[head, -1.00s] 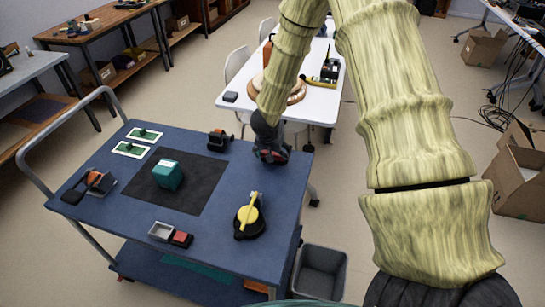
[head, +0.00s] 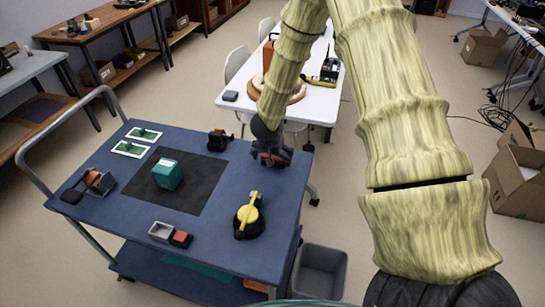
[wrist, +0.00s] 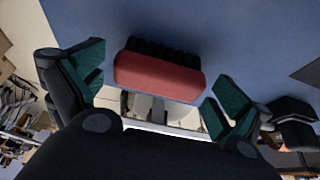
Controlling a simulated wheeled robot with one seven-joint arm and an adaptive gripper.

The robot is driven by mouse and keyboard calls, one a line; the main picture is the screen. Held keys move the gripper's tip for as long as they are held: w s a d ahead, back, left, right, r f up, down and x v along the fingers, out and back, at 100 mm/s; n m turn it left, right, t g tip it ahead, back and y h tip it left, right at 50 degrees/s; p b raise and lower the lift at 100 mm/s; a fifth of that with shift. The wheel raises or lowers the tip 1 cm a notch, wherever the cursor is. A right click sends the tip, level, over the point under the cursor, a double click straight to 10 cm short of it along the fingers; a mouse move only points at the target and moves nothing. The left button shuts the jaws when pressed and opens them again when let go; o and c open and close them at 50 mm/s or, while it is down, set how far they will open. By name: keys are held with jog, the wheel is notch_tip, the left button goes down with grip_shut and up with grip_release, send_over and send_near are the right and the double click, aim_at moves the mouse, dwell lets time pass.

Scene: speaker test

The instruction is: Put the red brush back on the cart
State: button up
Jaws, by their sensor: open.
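The red brush (wrist: 158,76) with black bristles shows in the wrist view between the two spread fingers of my gripper (wrist: 154,88). There is a visible gap on each side of it. The brush is at the edge of the blue cart top (wrist: 230,30); I cannot tell exactly how it rests. In the head view my gripper (head: 271,157) is low over the far right corner of the cart (head: 120,187), and the brush is mostly hidden by the fingers there. My gripper is open.
The cart top also holds a teal box (head: 167,174) on a dark mat, a yellow and black tool (head: 248,215), a small black device (head: 219,140) left of my gripper, and a red block (head: 181,239). A white table (head: 317,105) stands beyond; a grey bin (head: 320,272) is at right.

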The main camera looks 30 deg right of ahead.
jog(key=p+v, duration=0.1)
jog(key=v, duration=1.1)
jog(key=shift+r, duration=0.1)
